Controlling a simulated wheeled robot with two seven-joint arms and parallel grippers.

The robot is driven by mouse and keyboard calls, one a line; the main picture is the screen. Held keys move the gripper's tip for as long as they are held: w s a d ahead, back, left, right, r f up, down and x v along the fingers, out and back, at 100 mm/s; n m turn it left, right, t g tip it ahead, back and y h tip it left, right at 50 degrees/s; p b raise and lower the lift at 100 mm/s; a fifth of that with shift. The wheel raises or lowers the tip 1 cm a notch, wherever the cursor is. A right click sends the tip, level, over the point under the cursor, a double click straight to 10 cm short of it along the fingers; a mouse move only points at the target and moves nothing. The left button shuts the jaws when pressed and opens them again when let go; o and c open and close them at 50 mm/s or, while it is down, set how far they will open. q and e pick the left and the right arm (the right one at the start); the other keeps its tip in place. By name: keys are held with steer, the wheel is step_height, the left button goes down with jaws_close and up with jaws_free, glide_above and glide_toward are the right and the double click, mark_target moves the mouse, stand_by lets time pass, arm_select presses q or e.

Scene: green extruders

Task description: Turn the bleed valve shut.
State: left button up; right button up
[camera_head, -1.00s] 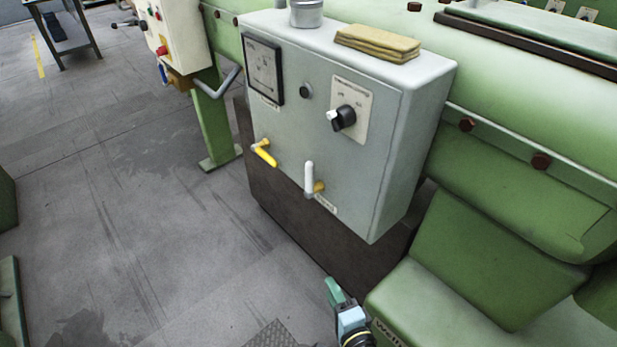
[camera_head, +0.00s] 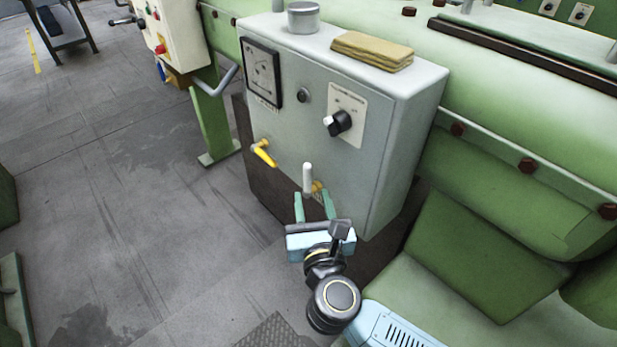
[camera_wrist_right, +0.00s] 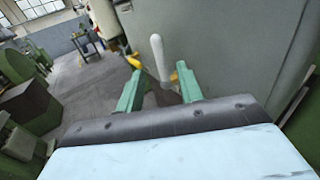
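A valve with an upright white lever (camera_head: 308,178) and a yellow body (camera_head: 317,187) sits low on the front of the grey cabinet (camera_head: 375,165). A second valve with a yellow lever (camera_head: 264,155) is to its left, slanting down to the right. The label below the white-lever valve is not readable here. My right gripper (camera_head: 313,199) is open just below and in front of the white lever. In the right wrist view the white lever (camera_wrist_right: 158,55) stands between and beyond the green fingers (camera_wrist_right: 160,80); I cannot tell whether they touch it. My left gripper is not in view.
A black selector knob (camera_head: 340,122), a dark gauge (camera_head: 262,72) and a small round button (camera_head: 303,95) are on the cabinet front. Folded yellow cloths (camera_head: 372,50) and a metal tin (camera_head: 303,17) lie on top. Green machine bodywork (camera_head: 470,250) blocks the right; open floor (camera_head: 130,240) lies left.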

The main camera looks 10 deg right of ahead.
mark_target(308, 179)
steer(key=w, duration=0.6)
steer(key=shift+a, duration=0.1)
steer(key=shift+c, duration=0.4)
steer(key=shift+s, duration=0.1)
jaws_close()
